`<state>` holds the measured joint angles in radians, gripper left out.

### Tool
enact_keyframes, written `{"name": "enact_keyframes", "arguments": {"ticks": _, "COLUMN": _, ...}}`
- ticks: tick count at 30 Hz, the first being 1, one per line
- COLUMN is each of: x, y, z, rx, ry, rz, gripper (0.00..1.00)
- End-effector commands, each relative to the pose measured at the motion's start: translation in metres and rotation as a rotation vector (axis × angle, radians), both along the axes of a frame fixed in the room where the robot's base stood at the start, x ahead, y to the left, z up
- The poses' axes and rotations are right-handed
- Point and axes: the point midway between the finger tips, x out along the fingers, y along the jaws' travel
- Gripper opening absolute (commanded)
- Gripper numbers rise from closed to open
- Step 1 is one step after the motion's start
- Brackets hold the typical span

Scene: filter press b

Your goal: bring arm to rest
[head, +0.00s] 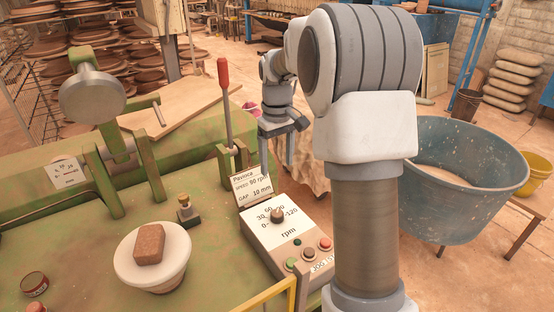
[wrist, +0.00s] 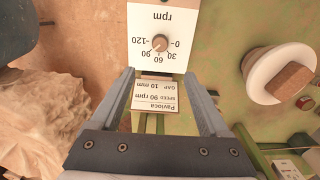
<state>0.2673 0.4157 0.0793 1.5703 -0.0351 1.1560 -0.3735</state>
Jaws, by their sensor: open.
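My arm (head: 365,100) reaches forward from the right of centre in the head view. My gripper (head: 278,165) points down beside the control box (head: 262,236), above and behind its far end. In the wrist view my gripper (wrist: 158,75) has its two fingers spread wide, with nothing held between them. The rpm dial knob (wrist: 160,43) shows beyond the fingertips, apart from them. A card (wrist: 153,93) reading 90 rpm and 10 mm shows between the fingers. I cannot tell the knob's exact setting.
A red-handled lever (head: 224,95) stands just left of my gripper. A white round stand (head: 130,262) bears a brown block (head: 149,243) on the green machine top. A large blue-grey tub (head: 460,215) stands at right.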

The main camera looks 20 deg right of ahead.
Motion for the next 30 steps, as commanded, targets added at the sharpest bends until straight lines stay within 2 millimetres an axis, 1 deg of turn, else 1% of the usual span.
{"name": "enact_keyframes", "arguments": {"ticks": 8, "x": 0.0, "y": 0.0, "z": 0.0, "rx": 0.0, "ry": -0.001, "rz": 0.0, "gripper": 0.79}}
{"name": "enact_keyframes", "arguments": {"ticks": 11, "x": -0.005, "y": 0.004, "z": 0.007, "rx": -0.004, "ry": -0.011, "rz": -0.002, "gripper": 0.79}}
{"name": "enact_keyframes", "arguments": {"ticks": 14, "x": -0.016, "y": 0.011, "z": 0.02, "rx": -0.012, "ry": -0.035, "rz": -0.009, "gripper": 0.79}}
{"name": "enact_keyframes", "arguments": {"ticks": 17, "x": -0.034, "y": 0.023, "z": 0.039, "rx": -0.021, "ry": -0.072, "rz": -0.021, "gripper": 0.79}}
{"name": "enact_keyframes", "arguments": {"ticks": 21, "x": -0.063, "y": 0.039, "z": 0.062, "rx": -0.032, "ry": -0.129, "rz": -0.042, "gripper": 0.79}}
{"name": "enact_keyframes", "arguments": {"ticks": 25, "x": -0.092, "y": 0.052, "z": 0.078, "rx": -0.035, "ry": -0.18, "rz": -0.063, "gripper": 0.79}}
{"name": "enact_keyframes", "arguments": {"ticks": 30, "x": -0.131, "y": 0.067, "z": 0.092, "rx": -0.033, "ry": -0.249, "rz": -0.09, "gripper": 0.79}}
